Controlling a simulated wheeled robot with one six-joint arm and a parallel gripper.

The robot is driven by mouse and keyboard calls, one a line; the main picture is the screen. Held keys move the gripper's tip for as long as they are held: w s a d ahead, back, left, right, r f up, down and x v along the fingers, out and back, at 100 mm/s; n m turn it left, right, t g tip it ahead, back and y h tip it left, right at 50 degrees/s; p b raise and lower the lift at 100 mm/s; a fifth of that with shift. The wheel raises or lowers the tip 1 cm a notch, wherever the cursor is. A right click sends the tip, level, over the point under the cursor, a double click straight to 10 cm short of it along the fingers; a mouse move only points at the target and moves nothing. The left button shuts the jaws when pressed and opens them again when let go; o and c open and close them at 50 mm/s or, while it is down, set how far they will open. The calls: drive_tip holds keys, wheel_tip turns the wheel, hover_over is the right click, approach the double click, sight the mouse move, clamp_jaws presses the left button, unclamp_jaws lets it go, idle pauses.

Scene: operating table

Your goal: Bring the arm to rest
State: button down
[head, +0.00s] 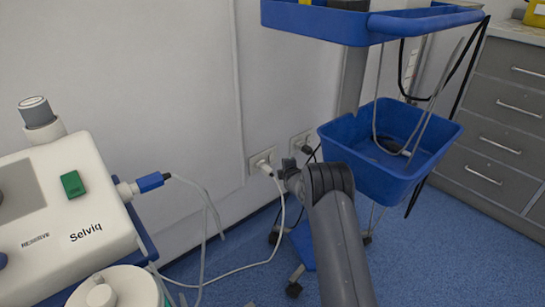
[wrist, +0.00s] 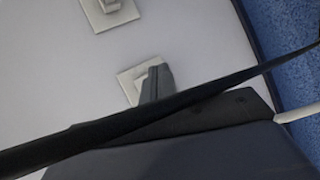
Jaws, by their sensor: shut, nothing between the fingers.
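My gripper (head: 287,169) is at the end of my grey arm, in the middle of the head view. It appears in front of the wall near the sockets, and the arm hides part of what lies behind it. In the wrist view, my gripper (wrist: 157,75) shows as dark fingers that are shut and hold nothing. They overlap a white wall socket (wrist: 128,79) in that picture; I cannot tell whether they touch it.
A white plug sits in the left socket (head: 262,158); its white cable runs to the floor. A black cable (wrist: 60,143) crosses close before the wrist camera. A blue trolley bin (head: 347,133) stands right of my arm. The white Selviq machine (head: 110,195) is left.

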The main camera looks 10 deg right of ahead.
drive_tip(key=w+p, duration=0.1)
drive_tip(key=w+a+r+p, duration=0.1)
drive_tip(key=p, duration=0.1)
idle(0.5)
drive_tip(key=shift+s+r+p, duration=0.1)
drive_tip(key=shift+p, duration=0.35)
drive_tip(key=shift+s+d+f, duration=0.2)
drive_tip(key=shift+s+d, duration=0.3)
drive_tip(key=shift+s, duration=0.3)
drive_tip(key=shift+s+d+f, duration=0.2)
drive_tip(key=shift+s+d, duration=0.35)
drive_tip(key=shift+s, duration=0.2)
drive_tip(key=shift+s+d+f, duration=0.2)
drive_tip(key=shift+s+d, duration=0.3)
drive_tip(key=shift+s, duration=0.3)
drive_tip(key=shift+w, duration=0.1)
drive_tip(key=w+a+b, duration=0.1)
drive_tip(key=w+b, duration=0.1)
drive_tip(key=w+a+b, duration=0.2)
drive_tip(key=shift+w+a, duration=0.2)
drive_tip(key=shift+w, duration=0.2)
